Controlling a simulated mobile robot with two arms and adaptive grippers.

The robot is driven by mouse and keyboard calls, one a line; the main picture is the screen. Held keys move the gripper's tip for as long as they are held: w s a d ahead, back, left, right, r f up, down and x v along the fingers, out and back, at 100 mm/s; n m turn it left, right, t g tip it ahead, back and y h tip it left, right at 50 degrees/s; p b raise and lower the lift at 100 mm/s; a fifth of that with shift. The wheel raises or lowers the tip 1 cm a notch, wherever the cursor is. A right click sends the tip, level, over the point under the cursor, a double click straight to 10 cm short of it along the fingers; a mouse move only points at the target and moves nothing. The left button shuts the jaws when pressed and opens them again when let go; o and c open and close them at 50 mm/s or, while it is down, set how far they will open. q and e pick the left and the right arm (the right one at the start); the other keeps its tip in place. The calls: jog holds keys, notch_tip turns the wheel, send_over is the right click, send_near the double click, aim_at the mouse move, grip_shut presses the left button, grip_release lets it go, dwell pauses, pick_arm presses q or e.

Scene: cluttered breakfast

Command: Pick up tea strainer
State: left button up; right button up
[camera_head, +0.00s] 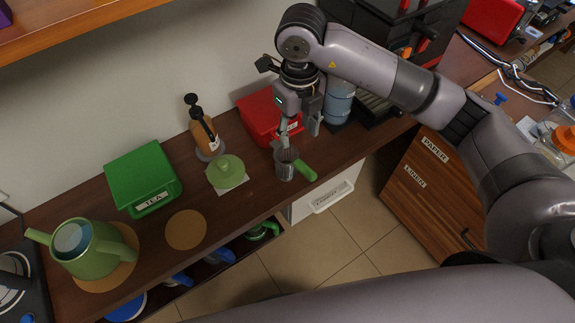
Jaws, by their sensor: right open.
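The tea strainer (285,168), a grey cup-shaped piece with a green handle (305,171), sits near the front edge of the brown counter. Its handle points right, toward the edge. My right gripper (298,134) comes down from above, just behind and over the strainer, with its fingers apart. One finger is close to the strainer's rim; I cannot tell whether it touches. My left gripper is not in view.
A red box (258,115) stands close behind my right gripper, and a blue-grey canister (339,100) is to its right. A green bowl-like item (226,172), an amber pump bottle (204,137), a green tea box (143,180) and a green watering can (85,249) stand to the left.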

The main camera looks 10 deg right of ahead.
aim_at(297, 163)
notch_tip(297, 163, down, 9)
jog(key=shift+r+p, duration=0.15)
jog(key=shift+p, duration=0.65)
jog(key=shift+f+p, duration=0.35)
jog(key=shift+f, duration=0.25)
notch_tip(297, 163, down, 4)
jog(key=shift+d+r+p, duration=0.15)
jog(key=shift+r+p, duration=0.1)
jog(key=shift+p, duration=0.35)
jog(key=shift+f, duration=0.35)
jog(key=shift+c, duration=0.2)
grip_shut()
